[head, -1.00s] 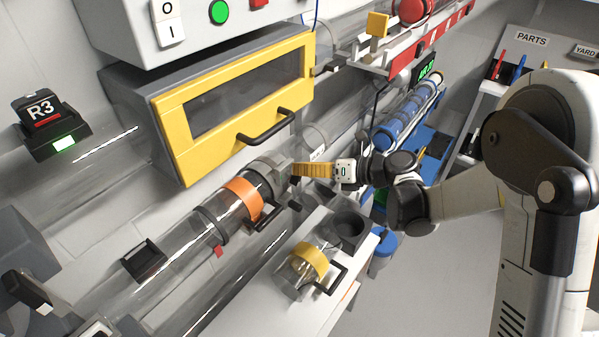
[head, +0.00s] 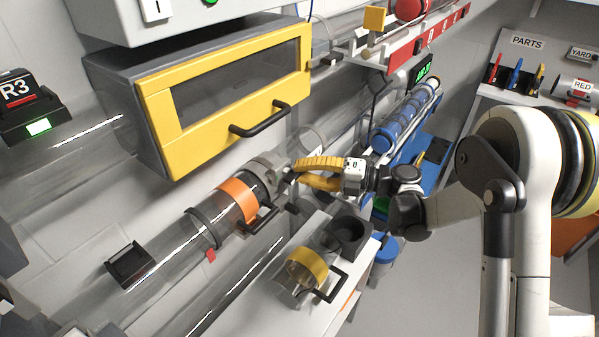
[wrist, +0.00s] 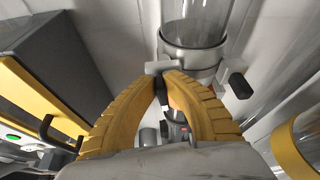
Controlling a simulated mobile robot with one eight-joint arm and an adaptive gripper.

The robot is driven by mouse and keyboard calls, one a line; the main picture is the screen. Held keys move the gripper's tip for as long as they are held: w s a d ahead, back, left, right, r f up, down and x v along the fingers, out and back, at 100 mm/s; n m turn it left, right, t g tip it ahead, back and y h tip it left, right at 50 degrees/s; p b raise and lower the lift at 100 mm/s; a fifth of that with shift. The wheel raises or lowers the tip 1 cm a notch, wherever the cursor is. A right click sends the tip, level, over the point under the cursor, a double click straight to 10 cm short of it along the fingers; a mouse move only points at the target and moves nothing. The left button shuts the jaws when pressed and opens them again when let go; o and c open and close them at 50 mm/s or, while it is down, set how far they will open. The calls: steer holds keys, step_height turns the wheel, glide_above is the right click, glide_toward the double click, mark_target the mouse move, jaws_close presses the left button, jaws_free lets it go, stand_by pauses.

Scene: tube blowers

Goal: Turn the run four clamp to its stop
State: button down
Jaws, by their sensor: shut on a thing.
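The clamp is a grey collar (head: 266,166) at the upper end of the clear tube with the orange band (head: 238,198). In the wrist view the collar (wrist: 192,52) rings the clear tube, and a pale lug and a dark piece stick out from it. My gripper (head: 291,171) has yellow ribbed fingers and reaches the collar from the right. In the wrist view my gripper (wrist: 165,78) has its fingertips together on the clamp's lug, and the fingers hide part of it. I see no run number on this clamp.
A cabinet with a yellow-framed door (head: 235,90) and black handle (head: 260,120) hangs close above the tube. An R3 sign (head: 22,103) is at left.

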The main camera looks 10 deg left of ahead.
steer(key=shift+f+m+y, duration=0.15)
steer(key=shift+m+y, duration=0.15)
steer(key=shift+m, duration=0.2)
stand_by(0.3)
steer(key=c, duration=1.5)
jaws_free()
steer(key=d, duration=1.2)
